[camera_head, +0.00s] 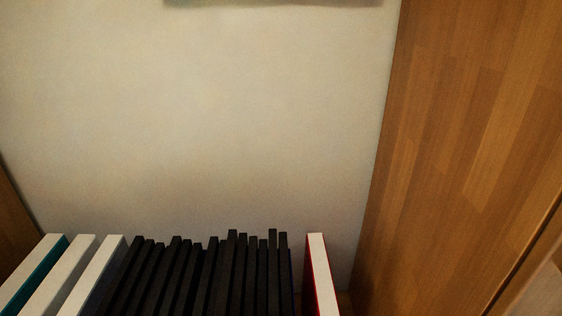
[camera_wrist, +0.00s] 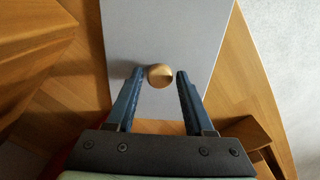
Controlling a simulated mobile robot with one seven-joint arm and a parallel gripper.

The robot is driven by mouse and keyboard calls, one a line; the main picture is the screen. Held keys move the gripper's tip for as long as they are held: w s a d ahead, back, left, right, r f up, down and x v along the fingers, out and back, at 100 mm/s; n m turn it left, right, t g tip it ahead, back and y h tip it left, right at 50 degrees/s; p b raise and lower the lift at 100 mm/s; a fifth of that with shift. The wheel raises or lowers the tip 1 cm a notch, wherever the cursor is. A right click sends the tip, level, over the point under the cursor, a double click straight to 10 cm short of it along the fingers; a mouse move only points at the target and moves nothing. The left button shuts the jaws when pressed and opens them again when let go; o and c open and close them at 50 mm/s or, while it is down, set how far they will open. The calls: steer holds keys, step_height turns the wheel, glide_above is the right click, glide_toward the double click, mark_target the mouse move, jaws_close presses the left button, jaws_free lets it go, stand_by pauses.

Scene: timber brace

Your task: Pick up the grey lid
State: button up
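In the wrist view, the grey lid (camera_wrist: 165,30) is a flat grey panel that runs from the top edge down between my fingers. A round wooden knob (camera_wrist: 160,76) is on it. My gripper (camera_wrist: 160,73) has its two blue fingers apart, one on each side of the knob. The fingertips are very close to the knob, and I cannot tell whether either touches it. The lower part of the lid is hidden by my gripper. Neither the lid nor my gripper shows in the head view.
Wooden surfaces (camera_wrist: 55,85) lie beside the lid, with a pale grey area at right. In the head view, upright books (camera_head: 317,270) and several dark slim items (camera_head: 210,280) stand in a row before a pale wall (camera_head: 200,120). A wooden panel (camera_head: 460,130) rises at right.

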jaws_close()
steer(key=shift+r, duration=0.15)
steer(key=shift+r+p, duration=1.35)
steer(key=shift+p, duration=0.25)
steer(key=shift+r, duration=0.1)
step_height(320, 180, up, 8)
steer(key=p, duration=0.8)
steer(key=shift+s, duration=0.1)
stand_by(0.4)
